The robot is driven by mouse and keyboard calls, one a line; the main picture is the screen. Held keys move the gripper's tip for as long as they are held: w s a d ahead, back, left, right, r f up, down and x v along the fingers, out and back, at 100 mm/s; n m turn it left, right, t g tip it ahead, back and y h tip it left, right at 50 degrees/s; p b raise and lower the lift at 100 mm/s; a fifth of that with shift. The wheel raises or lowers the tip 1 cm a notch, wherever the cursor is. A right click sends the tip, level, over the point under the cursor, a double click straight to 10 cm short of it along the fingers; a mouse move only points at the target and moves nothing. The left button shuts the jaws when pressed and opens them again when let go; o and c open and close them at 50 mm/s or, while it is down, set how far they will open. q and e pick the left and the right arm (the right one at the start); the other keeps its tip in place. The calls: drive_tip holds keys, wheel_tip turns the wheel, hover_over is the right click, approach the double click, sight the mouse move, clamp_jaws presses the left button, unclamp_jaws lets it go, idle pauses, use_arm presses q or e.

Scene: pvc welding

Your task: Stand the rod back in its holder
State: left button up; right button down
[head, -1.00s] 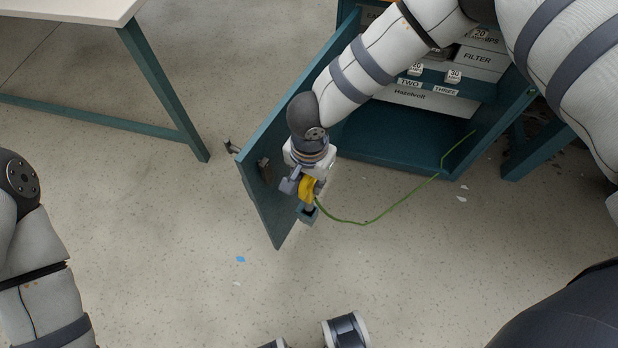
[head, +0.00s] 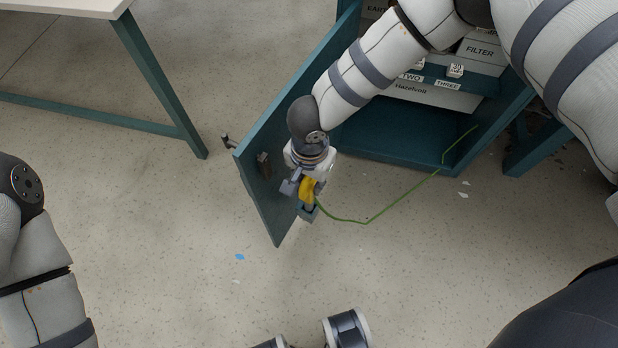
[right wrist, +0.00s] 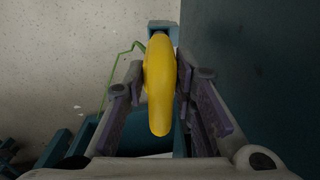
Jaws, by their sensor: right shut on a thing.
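My right gripper (head: 308,190) is shut on a yellow rounded piece (head: 308,187), beside the inner face of the open cabinet door. The yellow piece also shows in the right wrist view (right wrist: 159,85), upright between the two fingers (right wrist: 158,92). A thin green rod-like line (head: 366,222) runs from it, bent, toward the cabinet. A small teal square holder (head: 308,213) sits just below the gripper by the door; it also shows in the right wrist view (right wrist: 162,27), beyond the yellow piece's far end. I cannot tell whether the two touch.
The teal door (head: 262,200) stands open left of my right gripper. The teal cabinet (head: 400,140) holds labelled boxes (head: 478,50). A white table with a teal frame (head: 160,85) stands upper left.

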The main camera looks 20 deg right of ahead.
use_arm(q)
drive_tip(key=shift+s+f+g+b, duration=0.15)
drive_tip(key=shift+s+f+b, duration=0.25)
drive_tip(key=shift+f+b, duration=0.25)
drive_tip(key=shift+s+f+g+b, duration=0.15)
drive_tip(key=shift+s+f+b, duration=0.2)
drive_tip(key=shift+f+b, duration=0.25)
use_arm(e)
drive_tip(key=shift+f, duration=2.25)
drive_tip(key=c, duration=1.2)
unclamp_jaws()
drive_tip(key=shift+c, duration=0.2)
wheel_tip(320, 180, up, 12)
drive_tip(key=shift+r, duration=0.1)
drive_tip(key=shift+s, duration=0.1)
